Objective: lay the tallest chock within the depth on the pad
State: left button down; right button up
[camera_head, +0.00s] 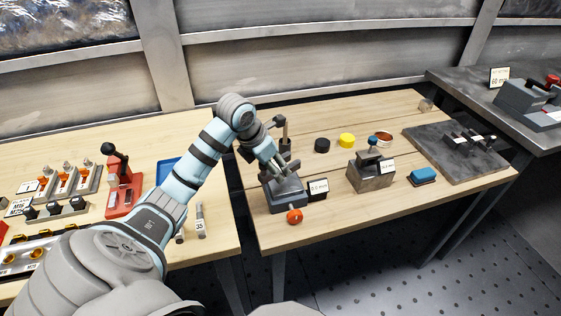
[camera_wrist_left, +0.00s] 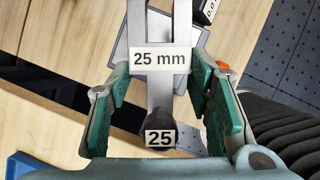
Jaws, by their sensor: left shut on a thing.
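My left gripper (camera_head: 280,166) reaches over a dark grey block-like device (camera_head: 287,195) at the near left of the right-hand wooden table. In the left wrist view, its green-padded fingers (camera_wrist_left: 164,72) stand on either side of a grey bar-like chock (camera_wrist_left: 163,88) tagged "25 mm". A black knob marked "25" shows at the near end of the chock. The gripper is shut on this chock, though the contact is hard to see. A grey chock (camera_head: 201,221) marked "35" stands on the left-hand table. Which surface is the pad is unclear. My right gripper is out of view.
A "0.0 mm" readout (camera_head: 318,189) and a red-orange knob (camera_head: 294,216) sit beside the device. A dark slab (camera_head: 425,138) holds black parts. A gap separates the wooden tables.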

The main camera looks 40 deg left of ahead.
aim_at(280, 171)
pick_arm(q)
jog(key=b+x, duration=0.1)
jog(key=x, duration=0.2)
jog(key=shift+s+a, duration=0.1)
jog(key=shift+a, duration=0.05)
jog(key=shift+g, duration=0.3)
jog(key=w+f, duration=0.2)
jog(key=w, duration=0.1)
jog(key=shift+w+f, duration=0.1)
jog(key=shift+w, duration=0.2)
jog(key=shift+s, duration=0.25)
jog(key=shift+s+r+b, duration=0.3)
jog(key=shift+s+r, duration=0.15)
jog(key=shift+s, duration=0.25)
jog(key=shift+w+f, duration=0.15)
jog(key=shift+f, duration=0.05)
jog(key=shift+w+f, duration=0.15)
jog(key=shift+f, duration=0.2)
jog(key=shift+f+b, duration=0.1)
jog(key=shift+b, duration=0.25)
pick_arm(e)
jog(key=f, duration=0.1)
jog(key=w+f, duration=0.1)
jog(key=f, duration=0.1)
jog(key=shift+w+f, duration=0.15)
